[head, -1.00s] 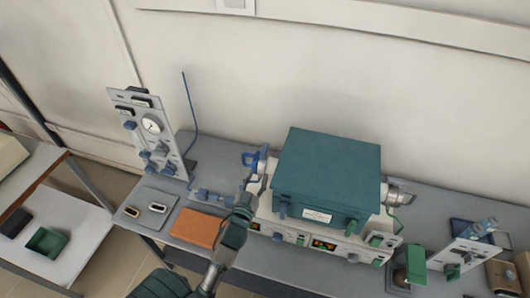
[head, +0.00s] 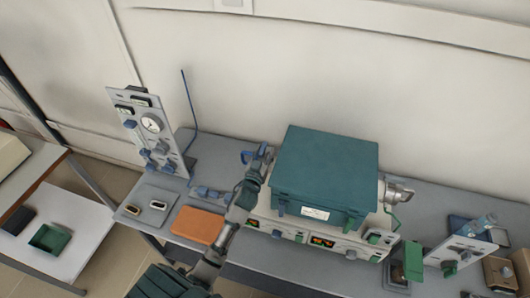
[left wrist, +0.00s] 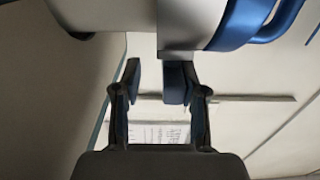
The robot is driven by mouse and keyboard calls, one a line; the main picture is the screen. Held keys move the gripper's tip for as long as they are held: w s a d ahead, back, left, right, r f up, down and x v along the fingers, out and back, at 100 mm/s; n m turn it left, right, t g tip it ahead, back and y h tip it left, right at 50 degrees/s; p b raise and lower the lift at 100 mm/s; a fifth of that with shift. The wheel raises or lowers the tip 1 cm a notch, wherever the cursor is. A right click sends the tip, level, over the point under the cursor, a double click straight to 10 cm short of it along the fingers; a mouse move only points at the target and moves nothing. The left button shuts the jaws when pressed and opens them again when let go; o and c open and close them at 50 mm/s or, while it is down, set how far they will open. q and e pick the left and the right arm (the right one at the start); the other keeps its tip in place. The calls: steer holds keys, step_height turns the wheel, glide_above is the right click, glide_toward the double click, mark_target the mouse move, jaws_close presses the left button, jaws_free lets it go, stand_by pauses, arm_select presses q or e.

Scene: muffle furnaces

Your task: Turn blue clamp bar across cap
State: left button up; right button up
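The furnace (head: 325,175) is a teal box on a pale base on the bench. At its left end is the blue clamp bar (head: 247,156), partly hidden by my left gripper (head: 262,158). In the left wrist view the grey rounded cap (left wrist: 185,22) fills the top, with a curved blue bar (left wrist: 265,24) at its right. My left gripper (left wrist: 160,88) is open below the cap, its fingers apart. A dark blue piece (left wrist: 175,82) lies by the right finger; I cannot tell whether it is part of the clamp or whether they touch. My right gripper is out of view.
A gauge panel (head: 150,130) with a thin blue rod stands left on the bench. An orange block (head: 197,225) and a grey plate (head: 148,205) lie in front. A silver fitting (head: 398,191) projects from the furnace's right end. A green block (head: 413,262) stands at right.

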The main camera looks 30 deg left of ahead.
arm_select(q)
steer(key=c, duration=0.4)
steer(key=shift+s+a, duration=0.1)
steer(key=shift+a, duration=0.25)
jaws_close()
steer(key=shift+a+f, duration=0.2)
steer(key=shift+a, duration=0.25)
steer(key=shift+d, duration=0.2)
steer(key=shift+d+n+y+b, duration=0.2)
steer(key=shift+n+y+b, duration=0.1)
steer(key=shift+n, duration=0.1)
steer(key=shift+d+y, duration=0.1)
steer(key=shift+y, duration=0.3)
steer(key=shift+n+g+y+b, duration=0.3)
steer(key=shift+n, duration=0.1)
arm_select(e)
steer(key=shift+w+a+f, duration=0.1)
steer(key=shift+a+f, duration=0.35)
arm_select(q)
steer(key=shift+a, duration=0.2)
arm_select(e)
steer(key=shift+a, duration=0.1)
